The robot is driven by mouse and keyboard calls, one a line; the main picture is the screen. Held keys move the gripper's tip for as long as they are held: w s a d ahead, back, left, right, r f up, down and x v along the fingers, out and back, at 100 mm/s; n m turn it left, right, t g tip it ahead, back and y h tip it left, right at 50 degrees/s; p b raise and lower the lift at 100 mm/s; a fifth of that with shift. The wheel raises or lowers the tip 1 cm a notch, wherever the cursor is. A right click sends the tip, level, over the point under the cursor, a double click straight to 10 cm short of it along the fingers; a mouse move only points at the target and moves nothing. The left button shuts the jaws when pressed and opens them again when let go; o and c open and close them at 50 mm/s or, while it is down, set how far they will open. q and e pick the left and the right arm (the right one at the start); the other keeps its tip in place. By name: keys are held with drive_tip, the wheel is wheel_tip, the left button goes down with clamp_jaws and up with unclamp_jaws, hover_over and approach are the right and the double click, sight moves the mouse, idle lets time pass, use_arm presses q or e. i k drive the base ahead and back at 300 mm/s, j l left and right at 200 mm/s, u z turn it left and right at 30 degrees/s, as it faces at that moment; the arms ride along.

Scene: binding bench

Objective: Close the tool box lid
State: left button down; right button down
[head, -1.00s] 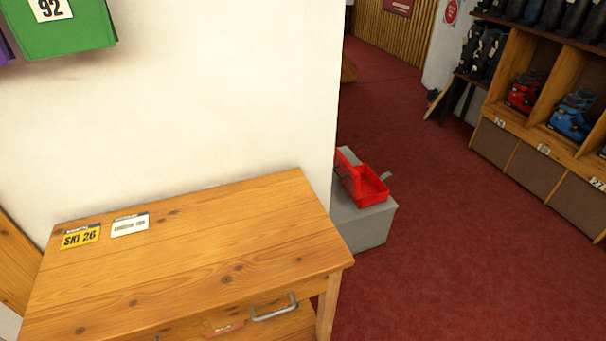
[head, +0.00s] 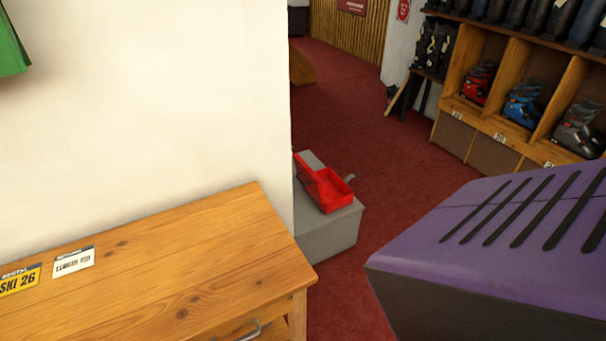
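The red tool box (head: 335,196) sits on a grey block (head: 334,232) beyond the wooden table, just past the end of the white wall. Its lid (head: 309,180) stands raised on the left side, and the open tray faces up. It is some distance away and small in view. Neither of my grippers shows in the head view.
A wooden table (head: 190,265) with two cards on it fills the lower left. The white wall (head: 150,110) stands behind it. A purple slotted body (head: 520,240) blocks the lower right. Red carpet (head: 400,150) is clear towards the boot shelves (head: 530,85).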

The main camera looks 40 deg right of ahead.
sight(307, 177)
drive_tip(key=i+l, duration=0.1)
drive_tip(key=l, duration=0.5)
drive_tip(key=i+l, duration=0.1)
drive_tip(key=l, duration=1.1)
drive_tip(key=i, duration=0.05)
